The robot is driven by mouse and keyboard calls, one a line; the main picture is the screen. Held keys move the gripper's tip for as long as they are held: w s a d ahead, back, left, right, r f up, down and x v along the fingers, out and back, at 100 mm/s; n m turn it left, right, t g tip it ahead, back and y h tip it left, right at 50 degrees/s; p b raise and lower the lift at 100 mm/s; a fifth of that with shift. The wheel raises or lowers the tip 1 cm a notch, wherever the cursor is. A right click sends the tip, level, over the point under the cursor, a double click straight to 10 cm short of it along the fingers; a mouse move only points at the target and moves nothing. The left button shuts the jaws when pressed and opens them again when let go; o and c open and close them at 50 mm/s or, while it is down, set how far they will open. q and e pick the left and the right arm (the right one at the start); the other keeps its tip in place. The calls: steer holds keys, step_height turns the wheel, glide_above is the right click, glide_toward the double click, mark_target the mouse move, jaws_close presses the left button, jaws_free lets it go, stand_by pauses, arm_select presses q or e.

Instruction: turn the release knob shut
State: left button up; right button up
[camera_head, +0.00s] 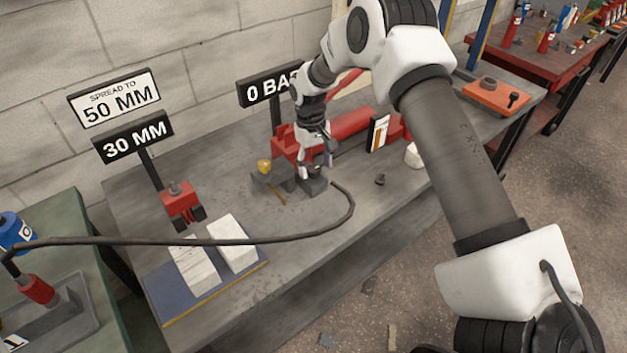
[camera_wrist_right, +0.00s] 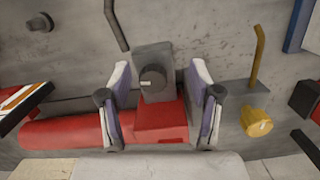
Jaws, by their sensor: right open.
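A dark round knob (camera_wrist_right: 152,78) with a light pointer mark sits on a grey block (camera_wrist_right: 152,57) in the right wrist view. A yellow knob (camera_wrist_right: 257,122), also with a light mark, is to its right; it shows in the head view (camera_head: 264,166) too. No label tells which is the release knob. My right gripper (camera_wrist_right: 156,98) is open, its fingers on either side of the dark knob, with gaps visible. In the head view my right gripper (camera_head: 316,168) points down over the block and hides the dark knob. My left gripper is not in view.
The red pump cylinder (camera_head: 345,125) lies behind the gripper on the grey bench. A black hose (camera_head: 300,238) curves across the front. A red spreader (camera_head: 181,203) stands left, under signs reading 30 MM (camera_head: 133,137) and 50 MM (camera_head: 113,98). A partly covered sign reads 0 BA (camera_head: 265,89).

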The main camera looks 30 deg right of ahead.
mark_target(314, 169)
steer(key=shift+m+t, duration=0.3)
steer(key=shift+t, duration=0.5)
steer(key=r, duration=0.1)
steer(key=w+r, duration=0.1)
steer(key=w+d+r, duration=0.1)
steer(key=r, duration=0.1)
steer(key=shift+w+d+b, duration=0.1)
steer(key=shift+b, duration=0.3)
steer(key=shift+f, duration=0.35)
step_height(314, 169, down, 6)
steer(key=shift+w+d+f+p, duration=0.15)
steer(key=shift+f+p, duration=0.05)
steer(key=shift+p, duration=0.25)
steer(key=shift+f, duration=0.15)
steer(key=c, duration=1.1)
